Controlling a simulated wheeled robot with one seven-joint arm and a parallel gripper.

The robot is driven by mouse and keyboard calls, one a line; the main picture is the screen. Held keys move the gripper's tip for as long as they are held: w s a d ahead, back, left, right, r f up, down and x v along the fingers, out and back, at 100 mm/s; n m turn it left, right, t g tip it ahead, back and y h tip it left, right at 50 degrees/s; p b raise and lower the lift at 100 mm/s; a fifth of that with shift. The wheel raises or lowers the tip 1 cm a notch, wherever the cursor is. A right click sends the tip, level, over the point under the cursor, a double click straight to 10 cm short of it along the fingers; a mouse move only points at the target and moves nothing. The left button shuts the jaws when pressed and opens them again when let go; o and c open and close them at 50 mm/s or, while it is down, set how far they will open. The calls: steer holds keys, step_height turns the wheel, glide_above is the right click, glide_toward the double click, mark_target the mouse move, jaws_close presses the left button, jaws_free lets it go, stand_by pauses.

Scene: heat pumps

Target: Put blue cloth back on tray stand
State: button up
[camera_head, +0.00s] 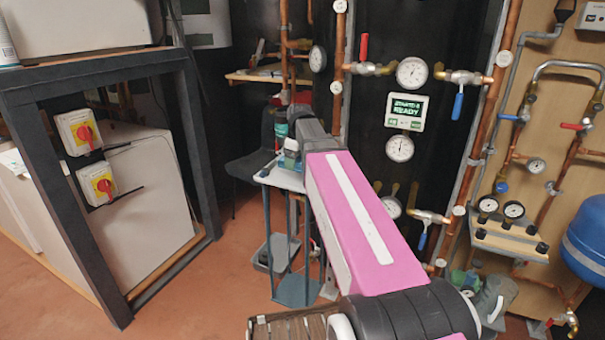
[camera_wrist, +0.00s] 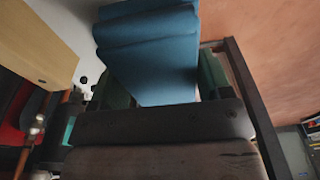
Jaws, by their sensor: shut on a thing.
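In the wrist view, the blue cloth (camera_wrist: 150,45) is a folded, layered bundle. My gripper (camera_wrist: 162,88) is shut on it, with a dark green finger showing at each side of the cloth. The cloth's lower end is hidden behind the dark gripper body. A small stand with a light top (camera_head: 283,179) and grey-blue legs, which looks like the tray stand, stands left of my arm. Bottles are on its top, and my arm partly covers it.
Pipes, gauges and valves cover the black panel (camera_head: 385,130) behind my arm. A blue tank (camera_head: 588,240) hangs at the right. A dark frame (camera_head: 192,140) with switch boxes stands at the left. Red floor (camera_head: 205,290) is open between that frame and the stand.

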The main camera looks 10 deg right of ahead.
mark_target(302, 179)
steer(key=w+d+f, duration=0.1)
steer(key=d, duration=0.1)
steer(key=w+d+f, duration=0.1)
steer(key=w+f, duration=0.1)
steer(key=shift+d, duration=0.35)
steer(key=shift+s+f, duration=0.1)
steer(key=shift+f, duration=1.8)
steer(key=shift+f, duration=0.15)
steer(key=o, duration=0.8)
steer(key=r, duration=0.8)
steer(key=s+d+r, duration=0.1)
steer(key=r, duration=0.3)
steer(key=shift+d+r, duration=0.1)
steer(key=shift+r, duration=0.05)
